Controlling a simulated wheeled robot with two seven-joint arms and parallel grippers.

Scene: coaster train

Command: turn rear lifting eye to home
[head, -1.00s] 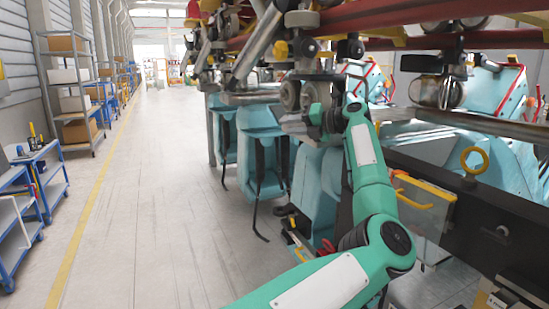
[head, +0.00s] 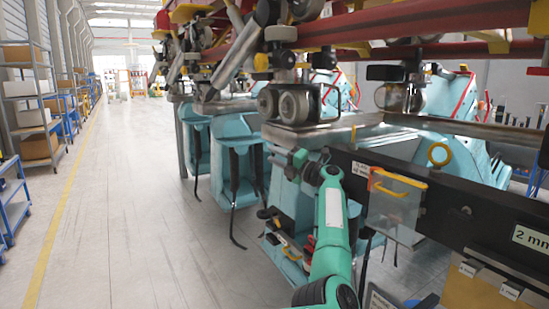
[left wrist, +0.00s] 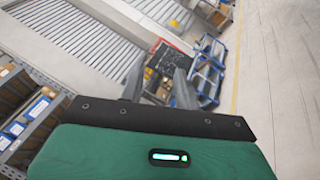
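A yellow ring-shaped lifting eye (head: 430,155) stands upright on top of the dark beam (head: 455,193) at the right of the head view. Its ring looks almost round from here. I cannot tell whether it is the rear one. My left gripper (head: 279,154) is at the end of the green arm, well left of this eye and apart from it, beside the light-blue train seats. In the left wrist view my left gripper (left wrist: 160,78) has its two fingers apart with nothing between them. My right gripper is not in view.
Shelves (head: 30,100) line the left wall. The floor aisle is clear.

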